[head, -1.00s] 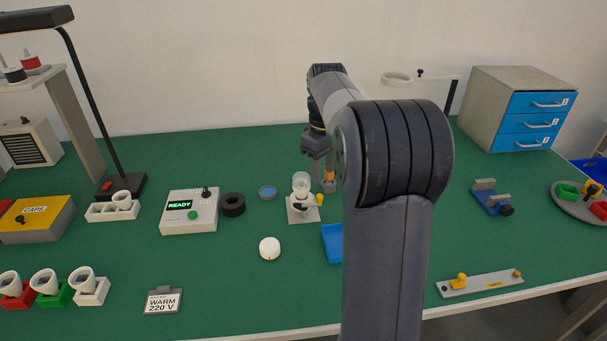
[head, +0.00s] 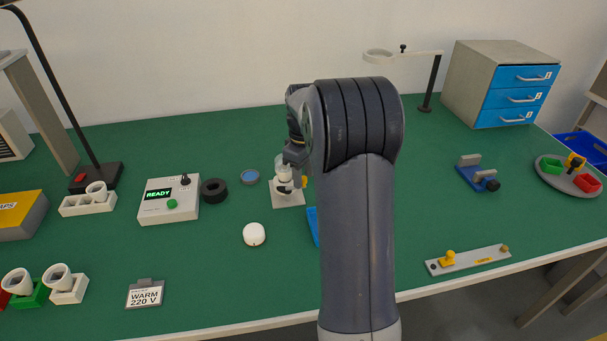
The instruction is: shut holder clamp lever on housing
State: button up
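The holder (head: 288,199) stands on the green table left of my arm, with a white base plate and a clear and white housing (head: 283,172) upright in it. A dark clamp part (head: 284,188) shows at the front of the housing, and a small yellow piece (head: 305,182) shows at its right side. My gripper (head: 296,168) is right at the housing, its fingers mostly behind my own arm and overlapping the holder. I cannot tell whether it touches the lever, or whether the lever is open or shut.
A tester box reading READY (head: 168,200), a black ring (head: 214,190), a blue disc (head: 250,177) and a white mouse-like object (head: 254,234) lie left of the holder. A blue tray (head: 313,226) is partly hidden by my arm. A blue vise (head: 477,174) stands right.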

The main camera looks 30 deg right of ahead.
jog(key=shift+c, duration=0.6)
grip_shut()
jog(key=shift+s+m, duration=0.1)
jog(key=shift+m, duration=0.2)
jog(key=shift+s+a+r+m+p, duration=0.15)
jog(key=shift+s+m+p, duration=0.15)
jog(key=shift+m+p, duration=0.5)
jog(key=m, duration=0.2)
jog(key=s+a+m+p, duration=0.1)
jog(key=m, duration=0.2)
jog(key=m+p, duration=0.1)
jog(key=shift+s+a+m, duration=0.3)
jog(key=shift+s+a, duration=0.05)
jog(key=shift+s+a+m+p, duration=0.15)
jog(key=shift+a+m, duration=0.15)
jog(key=shift+m, duration=0.5)
jog(key=shift+s+a+m+p, duration=0.15)
jog(key=shift+a+m, duration=0.1)
jog(key=shift+m, duration=0.55)
jog(key=shift+w, duration=0.1)
